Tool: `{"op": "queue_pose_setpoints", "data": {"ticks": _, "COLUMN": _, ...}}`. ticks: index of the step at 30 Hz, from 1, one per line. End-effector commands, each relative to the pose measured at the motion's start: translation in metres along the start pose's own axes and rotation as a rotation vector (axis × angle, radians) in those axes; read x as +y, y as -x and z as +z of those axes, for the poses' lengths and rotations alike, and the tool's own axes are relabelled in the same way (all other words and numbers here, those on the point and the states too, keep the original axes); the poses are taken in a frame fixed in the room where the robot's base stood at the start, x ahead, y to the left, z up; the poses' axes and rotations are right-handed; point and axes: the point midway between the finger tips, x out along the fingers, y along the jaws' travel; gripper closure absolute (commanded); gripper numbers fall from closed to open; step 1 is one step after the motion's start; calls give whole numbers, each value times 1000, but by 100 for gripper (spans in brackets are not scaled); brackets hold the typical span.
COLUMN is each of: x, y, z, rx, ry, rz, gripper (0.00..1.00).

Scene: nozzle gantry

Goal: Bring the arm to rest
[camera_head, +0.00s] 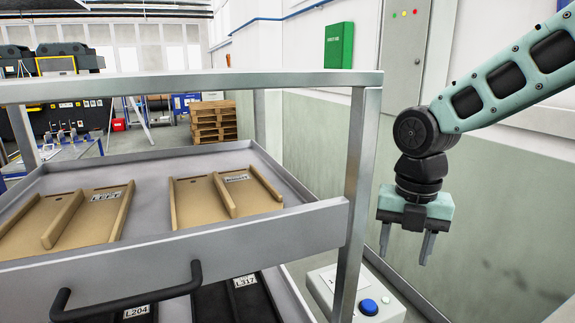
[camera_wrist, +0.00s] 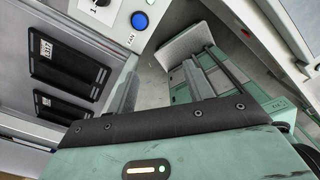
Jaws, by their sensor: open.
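My gripper (camera_head: 405,247) hangs at the right of the head view, pointing down, to the right of the metal rack's front post. Its two fingers are apart, with nothing between them. In the wrist view the fingers (camera_wrist: 165,88) are also spread and empty. My teal arm comes in from the upper right and bends down at a dark joint above the gripper. A control box (camera_head: 350,292) with a blue button stands below and left of the gripper. It also shows at the top of the wrist view, where the blue button (camera_wrist: 139,20) is clear.
A metal rack (camera_head: 190,243) fills the left and middle, with tan trays (camera_head: 226,195) on its upper shelf and black trays (camera_head: 240,300) below. Its post (camera_head: 358,200) stands close left of my gripper. A wall (camera_head: 500,210) lies behind. Wooden pallets (camera_head: 213,122) are far back.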

Motion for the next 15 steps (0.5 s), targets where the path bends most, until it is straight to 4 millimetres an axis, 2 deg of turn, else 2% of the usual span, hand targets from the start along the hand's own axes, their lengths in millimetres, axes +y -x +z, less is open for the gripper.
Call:
{"op": "queue_pose_setpoints", "data": {"ticks": 8, "x": -8, "y": -6, "z": -1, "rx": -7, "ry": -156, "rz": 0, "gripper": 48}}
{"op": "queue_pose_setpoints", "data": {"ticks": 15, "x": -20, "y": -14, "z": -3, "rx": -17, "ry": -386, "rz": 6, "gripper": 48}}
